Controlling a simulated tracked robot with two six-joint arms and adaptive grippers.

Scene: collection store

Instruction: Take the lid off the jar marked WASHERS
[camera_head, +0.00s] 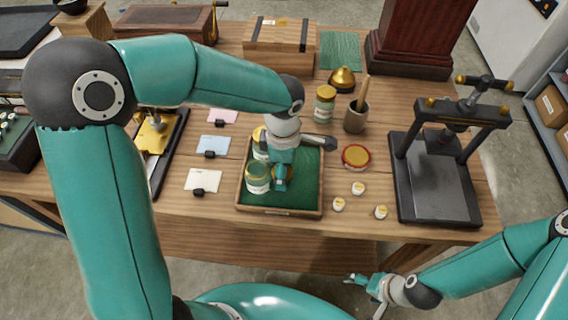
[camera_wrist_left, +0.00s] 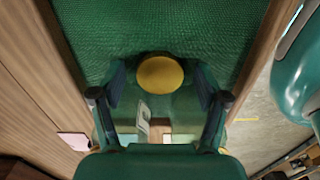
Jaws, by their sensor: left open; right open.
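A wooden tray (camera_head: 318,208) with a green lining holds jars. A green-lidded jar (camera_head: 257,178) stands in its left part, and a yellow-lidded jar (camera_head: 259,135) is partly hidden behind my left arm. My left gripper (camera_head: 281,180) points down over the tray, beside the green-lidded jar. In the left wrist view, a round yellow lid (camera_wrist_left: 160,77) lies between its open fingers (camera_wrist_left: 160,90); contact cannot be told. Another jar (camera_head: 325,103) stands behind the tray. I cannot read which jar says WASHERS. My right gripper (camera_head: 362,281) is open and empty before the table.
A red-rimmed round tin (camera_head: 356,156) and several small white pots (camera_head: 358,188) lie right of the tray. A pestle and mortar (camera_head: 356,118) and a brass bell-shaped object (camera_head: 342,80) stand behind. A black press (camera_head: 440,165) stands at right, cards (camera_head: 203,180) at left.

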